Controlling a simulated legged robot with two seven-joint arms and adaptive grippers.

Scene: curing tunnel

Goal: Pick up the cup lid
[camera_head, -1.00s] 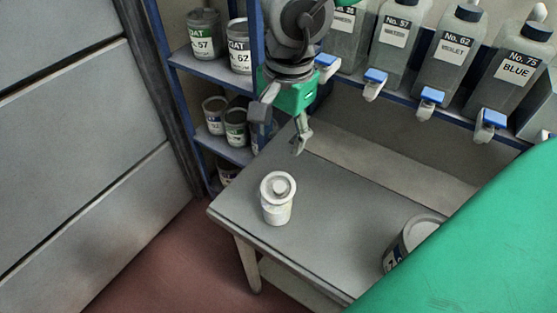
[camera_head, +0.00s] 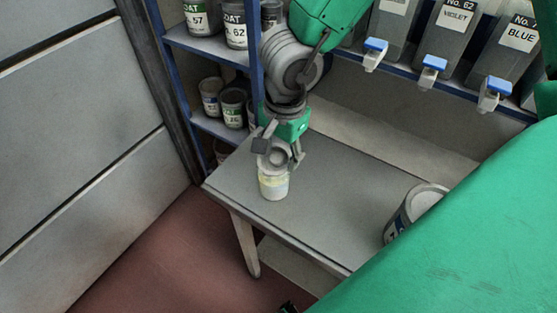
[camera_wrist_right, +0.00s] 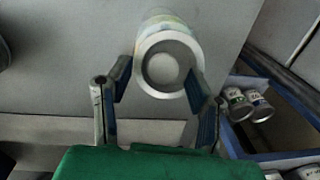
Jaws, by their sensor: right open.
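A small white cup (camera_head: 273,187) with a pale yellowish band stands upright on the grey table (camera_head: 330,215). Its round white cup lid faces the right wrist view (camera_wrist_right: 165,68), with a raised knob in its middle. In the head view the lid is largely hidden by my right gripper (camera_head: 277,156). That gripper is right above the cup, pointing down. In the right wrist view its open fingers (camera_wrist_right: 158,88) stand on either side of the lid's near edge, and I see no grip on it. My left gripper is not recognisable in view.
A larger can (camera_head: 424,199) stands on the table at the right. Blue shelves (camera_head: 205,45) with several paint cans are behind left. Grey bottles (camera_head: 446,32) and blue-topped taps (camera_head: 433,62) line the back. The table between cup and can is clear.

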